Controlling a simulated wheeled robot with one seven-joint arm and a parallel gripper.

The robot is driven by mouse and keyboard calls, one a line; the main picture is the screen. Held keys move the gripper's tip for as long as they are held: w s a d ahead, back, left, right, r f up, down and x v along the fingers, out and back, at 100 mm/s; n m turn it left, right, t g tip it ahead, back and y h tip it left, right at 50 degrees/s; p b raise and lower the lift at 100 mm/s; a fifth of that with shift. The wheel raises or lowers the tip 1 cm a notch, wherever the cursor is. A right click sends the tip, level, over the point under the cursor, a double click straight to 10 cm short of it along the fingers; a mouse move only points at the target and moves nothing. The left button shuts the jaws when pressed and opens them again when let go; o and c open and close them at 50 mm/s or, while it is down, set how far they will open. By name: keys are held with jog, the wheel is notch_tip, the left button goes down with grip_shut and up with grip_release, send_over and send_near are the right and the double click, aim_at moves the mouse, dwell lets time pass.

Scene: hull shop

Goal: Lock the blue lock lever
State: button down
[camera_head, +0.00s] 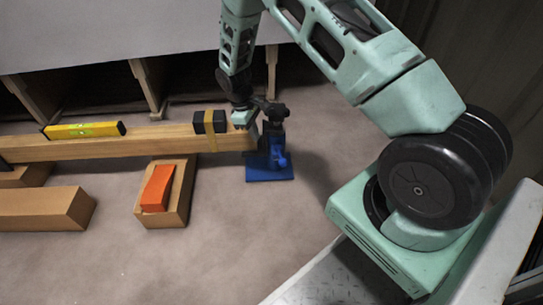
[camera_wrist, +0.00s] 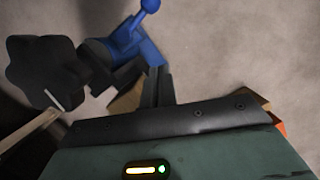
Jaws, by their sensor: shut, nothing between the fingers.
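The blue lock lever (camera_head: 280,158) is on a clamp-like stand at the right end of the long wooden beam. The stand has a blue base plate (camera_head: 270,174) on the floor and a black knob (camera_head: 272,107) on top. In the wrist view the blue lever (camera_wrist: 149,8) ends in a round ball and points up, with the black knob (camera_wrist: 38,72) to its left. My gripper (camera_head: 254,138) is beside the stand, close to the beam's end. In the wrist view its fingers (camera_wrist: 158,84) are shut and empty, just below the blue part. I cannot tell whether they touch it.
The wooden beam (camera_head: 120,143) carries a yellow spirit level (camera_head: 84,130) and a black block with a yellow strap (camera_head: 209,122). An orange wedge (camera_head: 157,188) lies on a short wooden block (camera_head: 179,205). Another timber (camera_head: 40,208) lies at left. Floor in front of the stand is clear.

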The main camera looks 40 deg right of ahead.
aim_at(281, 157)
jog(key=s+d+f+b, duration=0.3)
jog(key=s+f+b, duration=0.2)
jog(key=f+b, duration=0.3)
jog(key=shift+s+d+f, duration=0.25)
jog(key=shift+f, duration=0.2)
